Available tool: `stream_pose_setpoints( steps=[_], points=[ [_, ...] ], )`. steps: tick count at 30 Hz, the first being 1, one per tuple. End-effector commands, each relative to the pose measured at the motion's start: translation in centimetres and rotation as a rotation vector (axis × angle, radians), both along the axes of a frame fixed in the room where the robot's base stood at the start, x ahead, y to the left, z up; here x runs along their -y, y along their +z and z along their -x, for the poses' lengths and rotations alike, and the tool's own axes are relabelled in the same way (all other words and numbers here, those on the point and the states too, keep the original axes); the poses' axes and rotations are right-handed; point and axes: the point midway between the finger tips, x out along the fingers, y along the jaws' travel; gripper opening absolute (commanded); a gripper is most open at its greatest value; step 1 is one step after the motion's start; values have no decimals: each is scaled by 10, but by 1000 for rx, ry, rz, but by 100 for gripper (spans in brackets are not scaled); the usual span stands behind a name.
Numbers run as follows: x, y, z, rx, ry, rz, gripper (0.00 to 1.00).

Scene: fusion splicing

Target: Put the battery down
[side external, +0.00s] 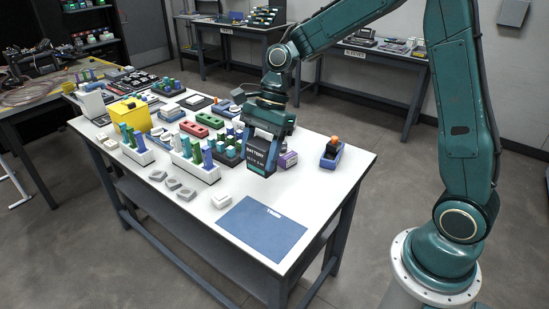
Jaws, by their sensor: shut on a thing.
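The battery (258,156) is a dark block with light lettering on its face. My gripper (262,133) is shut on it from above, over the middle of the white table. The battery's lower end is close to the tabletop, and I cannot tell whether it touches. A flat blue mat (262,229) with a small white label lies at the table's front right corner, to the front of the battery, and it is bare.
White racks with blue and green tubes (196,160) stand just left of the battery. A purple box (288,159) is close at its right, and a blue tray with an orange-topped item (331,155) lies farther right. Small white pieces (221,201) lie in front.

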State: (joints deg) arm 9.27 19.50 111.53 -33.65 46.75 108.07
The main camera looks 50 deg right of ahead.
Motion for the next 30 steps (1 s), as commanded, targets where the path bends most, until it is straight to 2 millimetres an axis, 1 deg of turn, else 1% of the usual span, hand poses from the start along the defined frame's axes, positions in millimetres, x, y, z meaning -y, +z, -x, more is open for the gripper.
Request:
stream_pose_setpoints(
  steps=[5, 8, 11, 14, 20, 24, 27, 30],
  points=[
    [12, 0, -3, 1, -37, 0, 24],
    [25, 1, -5, 2, -80, 1, 24],
    [45, 1, -8, 1, -141, 1, 24],
    [69, 1, -11, 1, -216, 2, 24],
    [125, 2, -10, 1, -386, 2, 24],
    [163, 2, -5, 1, -506, 2, 24],
    [189, 3, 0, 2, -585, 2, 24],
    [210, 3, 5, 2, -650, 2, 24]
  ],
)
